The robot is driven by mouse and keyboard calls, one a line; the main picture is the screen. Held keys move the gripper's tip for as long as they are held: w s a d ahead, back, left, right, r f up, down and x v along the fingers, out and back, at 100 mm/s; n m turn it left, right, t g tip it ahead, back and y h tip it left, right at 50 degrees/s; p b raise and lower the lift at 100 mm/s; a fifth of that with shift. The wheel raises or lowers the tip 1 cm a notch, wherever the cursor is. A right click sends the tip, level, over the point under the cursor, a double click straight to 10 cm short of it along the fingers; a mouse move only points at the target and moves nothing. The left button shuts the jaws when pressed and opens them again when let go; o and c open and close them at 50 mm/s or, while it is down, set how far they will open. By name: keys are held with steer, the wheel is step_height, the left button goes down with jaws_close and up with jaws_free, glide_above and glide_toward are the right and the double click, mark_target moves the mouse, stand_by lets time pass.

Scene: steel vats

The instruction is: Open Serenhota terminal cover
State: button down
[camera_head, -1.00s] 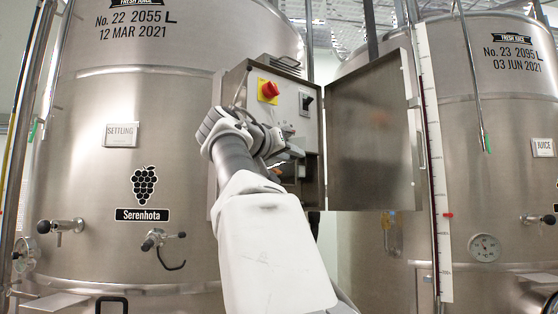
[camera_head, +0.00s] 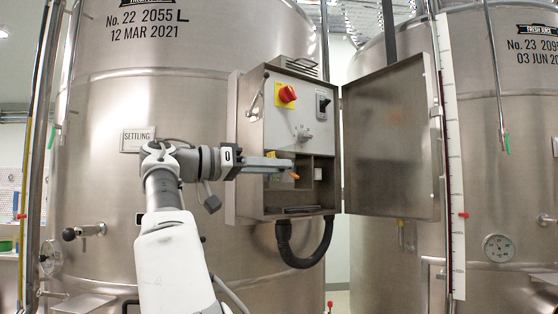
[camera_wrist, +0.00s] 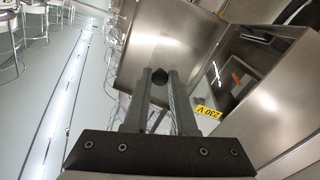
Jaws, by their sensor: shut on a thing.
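The steel control box (camera_head: 249,190) stands against the vat numbered 22 (camera_head: 105,110), which bore the Serenhota label in the earlier head view; my arm now hides most of that label. The box's large door (camera_head: 385,150) is swung open to the right. My gripper (camera_head: 291,163) reaches in from the left, its fingers in front of the box's lower compartments. In the wrist view my gripper (camera_wrist: 160,72) is shut on a small dark round knob (camera_wrist: 160,63) between its fingertips. Whether the knob belongs to the terminal cover is unclear.
The panel carries a red knob on a yellow plate (camera_head: 287,94), a black switch (camera_head: 323,104) and a grey rotary switch (camera_head: 303,132). An orange piece (camera_head: 294,176) shows just below my fingers. A black hose (camera_head: 303,258) loops beneath the box. A second vat (camera_head: 510,190) stands right.

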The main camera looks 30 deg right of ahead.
stand_by(0.3)
steer(key=c, duration=0.7)
jaws_free()
steer(key=a+p, duration=0.1)
steer(key=a, duration=0.4)
steer(key=w+a+p, duration=0.1)
steer(key=a+p, duration=0.1)
steer(key=a, duration=0.4)
steer(key=a+p, duration=0.2)
steer(key=a, duration=0.4)
steer(key=shift+w+a, duration=0.15)
steer(key=shift+w, duration=0.2)
